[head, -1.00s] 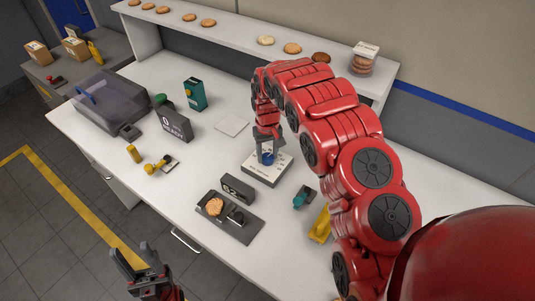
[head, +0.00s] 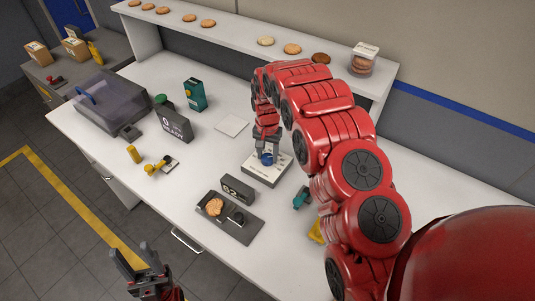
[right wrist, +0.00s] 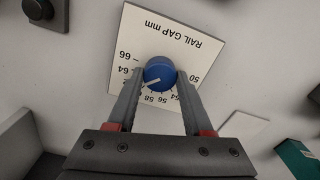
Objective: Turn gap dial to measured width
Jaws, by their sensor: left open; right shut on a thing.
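The gap dial is a blue round knob (right wrist: 159,74) with a white pointer line, on a white plate marked RAIL GAP mm (right wrist: 195,32). My right gripper (right wrist: 160,88) is shut on the knob, one finger on each side. The pointer slants down-left towards the left finger, past the 58 mark; that finger hides part of the scale there. In the head view the dial base (head: 264,174) stands mid-table below my right gripper (head: 267,153). My left gripper (head: 139,262) is open and empty, off the table's front edge.
A dark tray (head: 237,230) with a biscuit (head: 214,206) and a small black display box (head: 238,188) lies in front of the dial; its digits are too small to read surely. A teal-handled tool (head: 301,197) lies to the right. A black READY box (head: 174,124) stands left.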

